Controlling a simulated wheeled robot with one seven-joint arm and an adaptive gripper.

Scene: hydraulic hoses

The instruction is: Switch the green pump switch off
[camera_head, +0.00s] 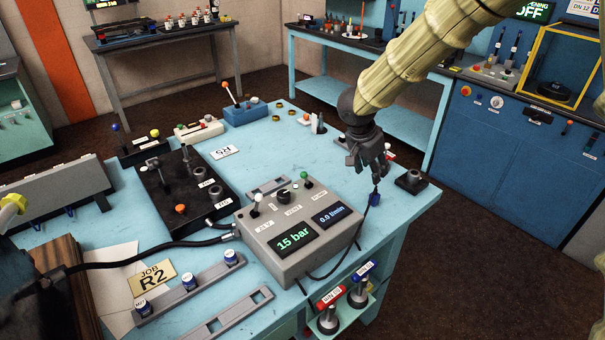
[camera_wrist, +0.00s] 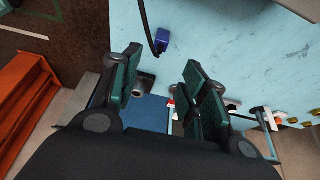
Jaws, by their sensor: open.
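The grey control box (camera_head: 293,240) stands near the table's front edge, its displays reading 15 bar and 0.0 l/min. A green-tipped toggle switch (camera_head: 306,177) stands at the box's back right. A white-tipped toggle (camera_head: 255,199) and a black knob (camera_head: 284,196) are to its left. My gripper (camera_head: 372,172) is above the table, to the right of the box and apart from the green switch. In the wrist view my gripper (camera_wrist: 163,92) has its two fingers spread with nothing between them. The green switch cannot be made out in the wrist view.
A blue connector (camera_head: 375,200) on a black cable is just below my gripper; it also shows in the wrist view (camera_wrist: 161,40). A black block (camera_head: 411,182) sits at the table's right edge. A black valve plate (camera_head: 185,190) is left of the box. The blue tabletop (camera_head: 320,150) behind the box is mostly clear.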

